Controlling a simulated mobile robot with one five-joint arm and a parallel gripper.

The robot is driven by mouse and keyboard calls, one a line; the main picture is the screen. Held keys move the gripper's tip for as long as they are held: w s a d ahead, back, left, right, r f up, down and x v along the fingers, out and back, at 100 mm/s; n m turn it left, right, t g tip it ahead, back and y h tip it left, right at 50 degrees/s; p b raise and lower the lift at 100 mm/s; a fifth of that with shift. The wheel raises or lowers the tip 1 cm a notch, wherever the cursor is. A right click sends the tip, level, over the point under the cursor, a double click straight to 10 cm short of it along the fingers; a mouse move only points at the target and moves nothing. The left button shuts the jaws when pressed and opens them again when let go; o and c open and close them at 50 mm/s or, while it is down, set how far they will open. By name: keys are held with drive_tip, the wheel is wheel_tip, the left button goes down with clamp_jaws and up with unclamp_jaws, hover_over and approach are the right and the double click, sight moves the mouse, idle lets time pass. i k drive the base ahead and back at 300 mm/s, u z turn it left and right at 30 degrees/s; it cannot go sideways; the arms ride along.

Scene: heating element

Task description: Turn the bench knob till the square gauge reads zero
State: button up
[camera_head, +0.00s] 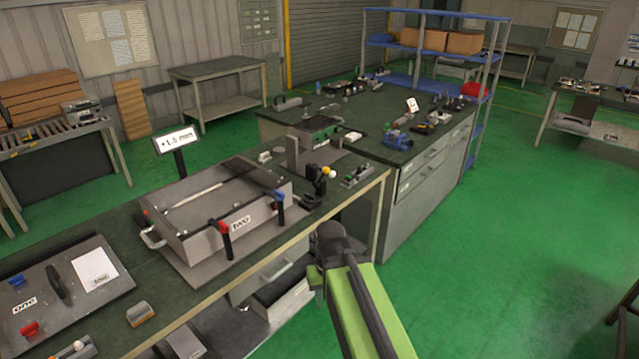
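A white rectangular display (176,141) on a dark post stands behind the grey box fixture and appears to read +1.5 mm. The box fixture (190,240), labelled "two", sits on the near bench and has a red-topped handle (224,228) and a blue-topped handle (279,197). To its right is a dark device with a yellow ball (325,170) and a white ball (332,174). I cannot tell which part is the bench knob. My green arm reaches up from the bottom; its dark joint is in front of the bench edge, and no gripper fingers show.
A plate labelled "one" (60,290) lies at the bench's left, near a small grey-orange block (140,314). A second bench (385,155) carries scattered tools.

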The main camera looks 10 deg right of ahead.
sight(309, 198)
drive_tip(key=z, duration=0.25)
drive_tip(key=i, duration=1.35)
drive_tip(key=u, duration=0.2)
